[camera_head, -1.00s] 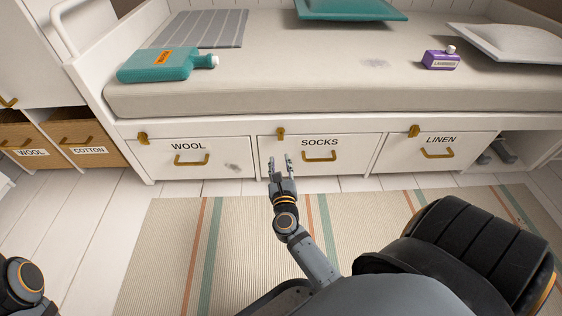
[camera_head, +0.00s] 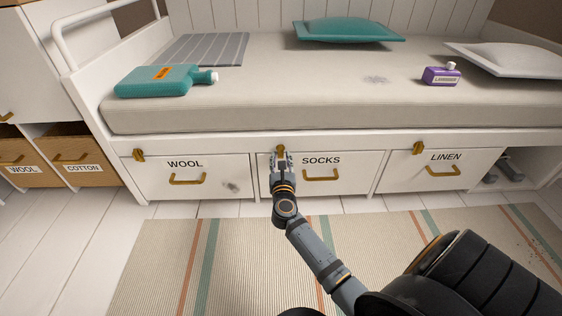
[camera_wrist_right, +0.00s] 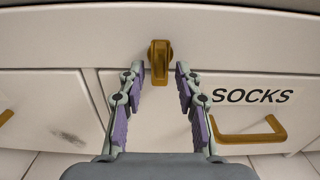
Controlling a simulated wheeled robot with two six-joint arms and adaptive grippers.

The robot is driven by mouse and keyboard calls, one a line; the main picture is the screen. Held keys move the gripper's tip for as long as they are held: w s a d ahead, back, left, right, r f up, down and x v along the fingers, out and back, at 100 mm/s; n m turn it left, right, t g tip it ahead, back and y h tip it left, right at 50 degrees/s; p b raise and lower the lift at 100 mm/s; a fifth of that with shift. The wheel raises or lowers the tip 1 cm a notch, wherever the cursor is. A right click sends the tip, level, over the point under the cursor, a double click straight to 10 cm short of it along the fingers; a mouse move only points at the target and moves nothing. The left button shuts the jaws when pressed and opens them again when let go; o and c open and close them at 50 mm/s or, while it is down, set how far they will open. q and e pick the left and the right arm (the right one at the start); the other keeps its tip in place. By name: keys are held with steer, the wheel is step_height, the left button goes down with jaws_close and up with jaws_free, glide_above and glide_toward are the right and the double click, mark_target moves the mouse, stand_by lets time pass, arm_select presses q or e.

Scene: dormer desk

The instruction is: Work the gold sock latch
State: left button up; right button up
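The gold sock latch (camera_wrist_right: 160,62) sits at the top left of the drawer labelled SOCKS, hanging down over its upper edge. It also shows in the head view (camera_head: 281,150), partly hidden by my gripper. My right gripper (camera_wrist_right: 160,80) is open, with one finger on each side of the latch. I cannot tell whether the fingers touch it. In the head view the right gripper (camera_head: 281,158) is at the top left of the socks drawer (camera_head: 345,182), which is closed. My left gripper is not in view.
The gold socks handle (camera_wrist_right: 250,137) is right of the gripper. The wool drawer (camera_head: 215,165) and linen drawer (camera_head: 470,160) have similar latches. The mattress (camera_head: 300,112) overhangs above, holding a teal bottle (camera_head: 155,82) and a purple bottle (camera_head: 440,76). A striped rug (camera_head: 250,255) covers the floor.

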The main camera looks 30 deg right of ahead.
steer(key=shift+w+d, duration=0.1)
steer(key=shift+w, duration=0.05)
jaws_close()
stand_by(0.4)
